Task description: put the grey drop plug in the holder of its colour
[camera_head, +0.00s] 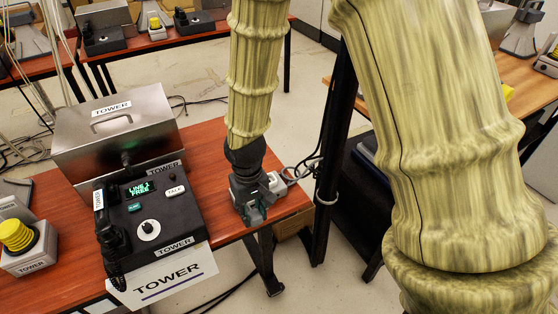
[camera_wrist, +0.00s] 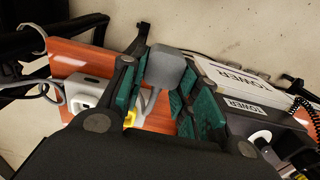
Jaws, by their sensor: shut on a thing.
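The grey drop plug (camera_wrist: 166,68) is a blocky grey piece held between the green-padded fingers of my gripper (camera_wrist: 160,84) in the wrist view. A pale grey cord runs from it back between the fingers. In the head view my gripper (camera_head: 252,208) points down over the right end of the red-brown table, and the plug is hard to make out. A light grey box (camera_wrist: 86,94) with a cord stands beside the gripper; it also shows in the head view (camera_head: 276,183). I cannot tell whether it is the holder. A small yellow part (camera_wrist: 130,118) is partly hidden behind a finger.
The black TOWER phone console (camera_head: 152,222) stands left of my gripper, with a metal TOWER box (camera_head: 115,130) behind it. A yellow-topped TOWER unit (camera_head: 22,245) is at far left. The table's (camera_head: 290,208) right edge is close. A dark post (camera_head: 333,140) rises just beyond.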

